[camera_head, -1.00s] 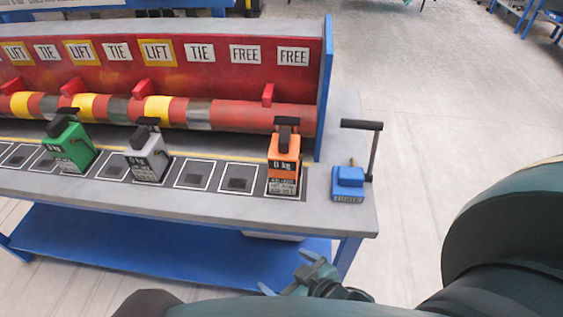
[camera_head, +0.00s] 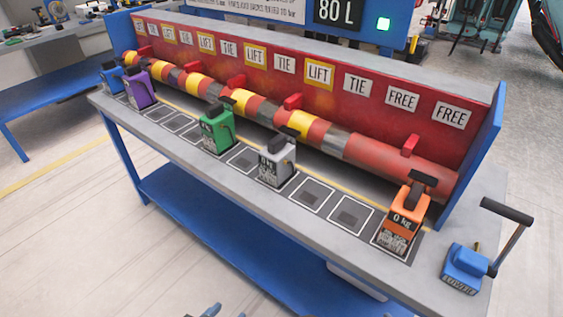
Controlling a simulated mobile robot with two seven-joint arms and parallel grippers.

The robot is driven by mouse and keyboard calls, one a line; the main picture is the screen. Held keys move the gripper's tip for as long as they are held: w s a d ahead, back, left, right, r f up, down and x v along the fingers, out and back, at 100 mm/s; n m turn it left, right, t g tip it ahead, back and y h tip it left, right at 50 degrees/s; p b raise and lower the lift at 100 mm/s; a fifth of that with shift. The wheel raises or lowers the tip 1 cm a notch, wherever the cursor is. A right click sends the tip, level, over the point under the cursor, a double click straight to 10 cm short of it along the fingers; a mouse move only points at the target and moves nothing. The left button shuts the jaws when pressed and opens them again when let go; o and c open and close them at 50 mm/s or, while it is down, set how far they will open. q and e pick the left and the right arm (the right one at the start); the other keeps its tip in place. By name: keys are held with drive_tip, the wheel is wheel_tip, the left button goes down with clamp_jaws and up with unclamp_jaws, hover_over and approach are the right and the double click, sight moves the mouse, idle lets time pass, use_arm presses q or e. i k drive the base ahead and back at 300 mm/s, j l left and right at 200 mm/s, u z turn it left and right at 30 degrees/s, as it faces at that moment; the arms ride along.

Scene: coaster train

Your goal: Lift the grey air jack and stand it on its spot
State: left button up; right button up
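The grey air jack (camera_head: 277,162) stands upright on a dark, white-outlined square in the row along the bench's front ledge. It has a black top and a label on its front. It is between the green jack (camera_head: 215,132) and the orange jack (camera_head: 403,215), with empty outlined squares (camera_head: 312,195) to its right. No gripper touches it. Only small tips, seemingly of my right gripper (camera_head: 225,312), show at the bottom edge, apart and empty, well below and in front of the bench. My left gripper is not in view.
A banded red and yellow tube (camera_head: 390,167) lies behind the jacks, before a red board (camera_head: 300,65) with LIFT, TIE and FREE labels. A purple jack (camera_head: 139,88) is far left. A blue pump (camera_head: 465,265) with an upright handle is at the right end.

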sight(277, 160)
drive_tip(key=z, duration=0.8)
drive_tip(key=j+z, duration=0.25)
drive_tip(key=z, duration=0.15)
drive_tip(key=j+z, duration=0.55)
drive_tip(key=z, duration=0.3)
drive_tip(key=k+j+z, duration=0.2)
drive_tip(key=j, duration=0.15)
drive_tip(key=k+j+z, duration=0.35)
drive_tip(key=j, duration=0.25)
drive_tip(key=i, duration=0.05)
